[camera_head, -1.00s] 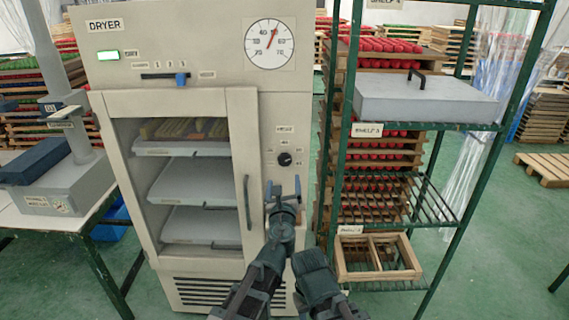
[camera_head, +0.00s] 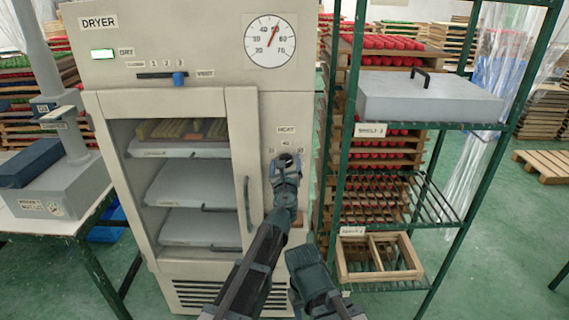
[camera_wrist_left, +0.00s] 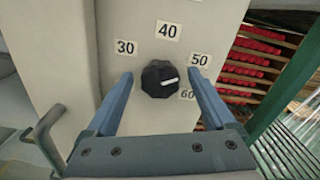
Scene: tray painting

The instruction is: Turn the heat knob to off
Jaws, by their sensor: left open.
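The heat knob (camera_wrist_left: 160,78) is black and round on the dryer's (camera_head: 170,97) beige front panel. In the left wrist view its white mark points right, between the labels 50 and 60. In the head view the knob is mostly hidden behind my left gripper (camera_head: 285,162), below the HEAT label. My left gripper also shows in the left wrist view (camera_wrist_left: 160,92); its two blue-grey fingers are open, one on each side of the knob. I see a gap between each finger and the knob.
The dryer's glazed door and its handle (camera_head: 248,203) are left of my gripper. Above are a slider (camera_head: 178,78) and a round dial (camera_head: 269,41). A green shelf rack (camera_head: 346,150) stands close on the right. A table (camera_head: 75,222) is at the left.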

